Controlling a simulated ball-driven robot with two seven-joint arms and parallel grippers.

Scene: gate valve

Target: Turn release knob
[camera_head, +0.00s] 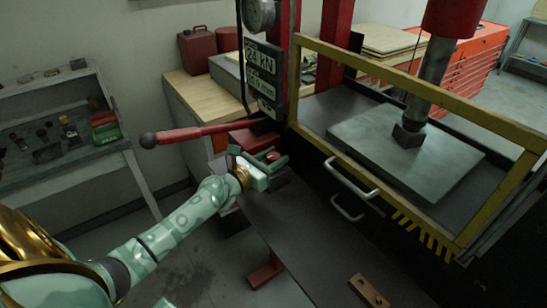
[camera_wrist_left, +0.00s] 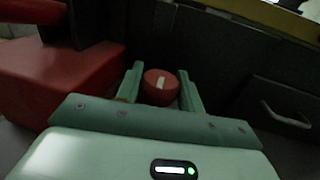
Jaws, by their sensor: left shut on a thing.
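The release knob (camera_wrist_left: 160,87) is a small round red knob with a pale mark on its face, in the left wrist view. It also shows small and red in the head view (camera_head: 273,156). My left gripper (camera_wrist_left: 160,90) has its two green fingers on either side of the knob and is shut on it. In the head view my left gripper (camera_head: 270,160) reaches in beside the press, below the gauge panel. The sides of the knob are partly hidden by the fingers. My right gripper is not in view.
A red pump lever (camera_head: 200,133) with a dark ball end extends left above my left arm. A red block (camera_wrist_left: 70,75) stands close left of the gripper. Silver handles (camera_head: 350,180) and a yellow guard frame (camera_head: 400,80) are to the right. A dark bench (camera_head: 290,235) lies below.

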